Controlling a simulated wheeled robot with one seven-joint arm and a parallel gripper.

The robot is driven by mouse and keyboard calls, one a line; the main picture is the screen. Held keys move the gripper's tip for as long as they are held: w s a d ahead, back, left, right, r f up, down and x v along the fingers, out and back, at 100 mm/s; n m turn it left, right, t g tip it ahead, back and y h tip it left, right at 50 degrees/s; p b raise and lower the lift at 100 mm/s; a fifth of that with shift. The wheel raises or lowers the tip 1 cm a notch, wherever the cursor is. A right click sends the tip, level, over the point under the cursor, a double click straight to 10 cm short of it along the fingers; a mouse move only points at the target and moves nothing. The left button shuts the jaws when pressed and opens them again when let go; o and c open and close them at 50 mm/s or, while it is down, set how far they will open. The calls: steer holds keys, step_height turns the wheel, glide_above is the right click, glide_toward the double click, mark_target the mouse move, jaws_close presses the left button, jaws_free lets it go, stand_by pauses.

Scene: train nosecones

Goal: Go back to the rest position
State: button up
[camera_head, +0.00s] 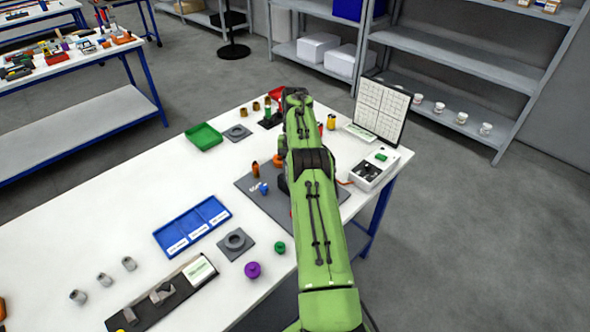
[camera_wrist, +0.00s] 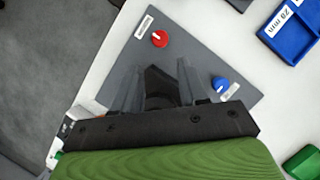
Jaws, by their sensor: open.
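My gripper (camera_wrist: 157,82) shows in the wrist view with its two grey fingers apart and nothing seen between them. It points down over a dark grey mat (camera_wrist: 190,50), which also shows in the head view (camera_head: 262,205). A red knob-like piece (camera_wrist: 160,38) and a blue one (camera_wrist: 220,84) are on the mat on either side of the fingers, apart from them. In the head view my green arm reaches out over the right part of the table and hides my gripper. The blue piece (camera_head: 264,188) shows just left of the arm.
A blue labelled tray (camera_head: 193,226), a green tray (camera_head: 203,137), a purple piece (camera_head: 252,270) and a green piece (camera_head: 279,247) are left of my arm. A white box (camera_head: 368,174) and an upright panel (camera_head: 381,108) stand right of it. The white table (camera_head: 110,222) has free room at left.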

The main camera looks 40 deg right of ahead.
stand_by(0.4)
steer(key=a+r+n+t+h, duration=0.1)
steer(key=a+r+n, duration=0.1)
steer(key=a+r, duration=0.5)
steer(key=a+r+n+t+h, duration=0.1)
steer(key=a+r+h, duration=0.1)
steer(key=a+r, duration=0.5)
steer(key=s+a+r+n+t, duration=0.2)
steer(key=s+a+r+t, duration=0.1)
steer(key=s+a+r, duration=0.55)
steer(key=s+a+f+n+t, duration=0.1)
steer(key=s+a+f+t, duration=0.1)
steer(key=s, duration=0.5)
steer(key=s+a+f+n+t, duration=0.2)
steer(key=s+a, duration=0.3)
steer(key=s, duration=0.3)
steer(key=shift+s+f+n, duration=0.2)
steer(key=shift+f+n, duration=0.1)
